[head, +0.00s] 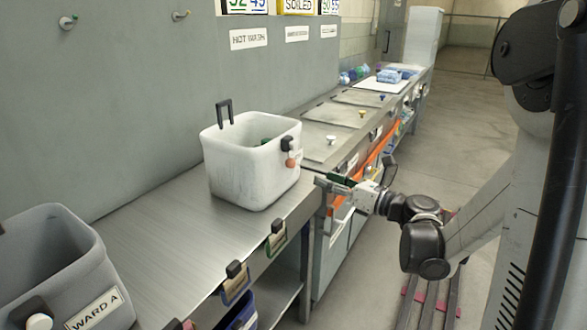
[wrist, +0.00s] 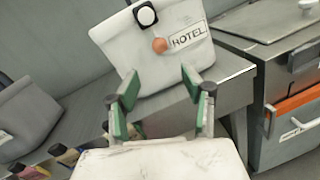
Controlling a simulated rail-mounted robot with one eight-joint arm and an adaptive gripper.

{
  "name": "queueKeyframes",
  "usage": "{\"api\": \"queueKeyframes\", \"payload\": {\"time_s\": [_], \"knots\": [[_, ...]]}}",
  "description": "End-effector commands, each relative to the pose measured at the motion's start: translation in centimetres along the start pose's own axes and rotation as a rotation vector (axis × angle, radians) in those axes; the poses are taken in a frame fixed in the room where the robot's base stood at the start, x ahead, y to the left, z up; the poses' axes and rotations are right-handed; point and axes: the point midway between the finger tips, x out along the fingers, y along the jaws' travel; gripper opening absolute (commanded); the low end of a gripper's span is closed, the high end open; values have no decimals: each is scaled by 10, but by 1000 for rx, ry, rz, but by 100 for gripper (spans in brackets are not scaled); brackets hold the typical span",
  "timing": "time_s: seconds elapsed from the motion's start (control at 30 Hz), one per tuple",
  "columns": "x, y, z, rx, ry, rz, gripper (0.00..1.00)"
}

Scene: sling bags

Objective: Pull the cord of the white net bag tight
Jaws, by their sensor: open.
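The white bag (head: 240,170) stands upright and open-topped on the steel counter. My gripper (head: 325,183) is open and empty, apart from the ball, at the counter's right end. In the wrist view its green-padded fingers (wrist: 158,75) spread below the ball.
A grey bag (head: 60,265) labelled "WARD A" stands at the near left. Coloured tags with black clips (head: 236,283) line the counter's front edge. Lidded bins (head: 330,140) continue behind the white bag. A grey wall backs the counter; the floor at right is open.

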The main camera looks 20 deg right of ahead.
Motion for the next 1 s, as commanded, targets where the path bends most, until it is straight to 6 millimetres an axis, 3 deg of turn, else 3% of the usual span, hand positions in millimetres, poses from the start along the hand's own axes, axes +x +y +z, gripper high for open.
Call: {"api": "queueKeyframes", "payload": {"time_s": [0.5,0.7,1.0], "knots": [[93,1,-1,-2,2,2,43],[111,0,-1,-2,2,1,43],[115,0,0,-3,1,-1,43]]}}
